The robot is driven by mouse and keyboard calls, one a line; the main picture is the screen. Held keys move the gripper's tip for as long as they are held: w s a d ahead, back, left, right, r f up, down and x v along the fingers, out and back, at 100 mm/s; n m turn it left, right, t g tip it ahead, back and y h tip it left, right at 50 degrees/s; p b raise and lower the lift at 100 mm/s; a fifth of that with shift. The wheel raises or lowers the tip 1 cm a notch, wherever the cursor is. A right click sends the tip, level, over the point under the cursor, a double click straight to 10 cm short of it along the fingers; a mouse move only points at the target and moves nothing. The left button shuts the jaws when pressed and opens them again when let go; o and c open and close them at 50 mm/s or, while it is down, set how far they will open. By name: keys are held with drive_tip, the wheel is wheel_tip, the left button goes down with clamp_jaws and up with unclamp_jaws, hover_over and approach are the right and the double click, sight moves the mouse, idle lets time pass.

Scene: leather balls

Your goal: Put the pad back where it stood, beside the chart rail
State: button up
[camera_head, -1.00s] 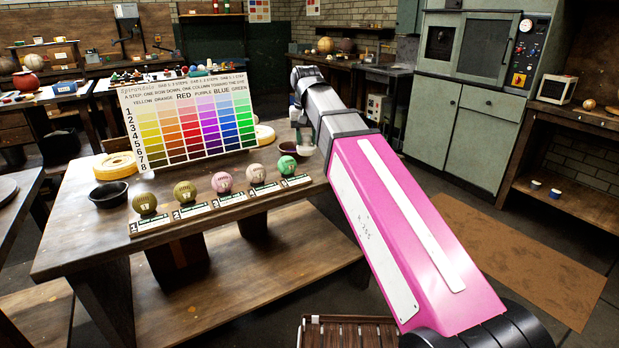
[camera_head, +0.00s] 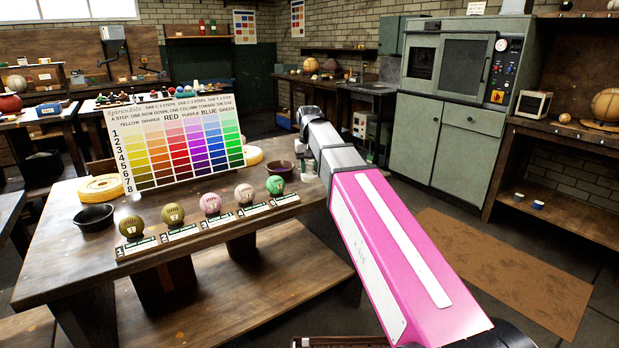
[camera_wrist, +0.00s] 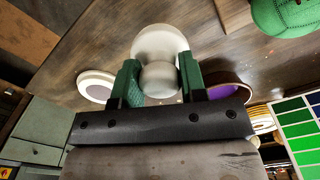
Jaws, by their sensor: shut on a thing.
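My gripper (camera_wrist: 160,78) is shut on the pale round knob of the white pad (camera_wrist: 160,42), between its green fingers. In the wrist view the pad's round body is above the dark wooden table; whether it touches the wood I cannot tell. In the head view the gripper end is at the table's right end, largely hidden by my arm. The colour chart (camera_head: 180,145) stands tilted on the table (camera_head: 75,235), left of my gripper. A rail with numbered cards (camera_head: 205,228) carries several balls along the front.
A purple-lined bowl (camera_head: 281,169) is close to the gripper; it also shows in the wrist view (camera_wrist: 232,92). A pale round dish (camera_wrist: 95,86) lies on the gripper's other side. The green ball (camera_head: 275,185) ends the row. A black bowl (camera_head: 93,217) is at left.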

sight(310, 176)
drive_tip(key=shift+f, duration=1.85)
drive_tip(key=shift+f, duration=0.1)
drive_tip(key=o, duration=0.8)
wheel_tip(310, 176, up, 12)
drive_tip(key=shift+r, duration=0.1)
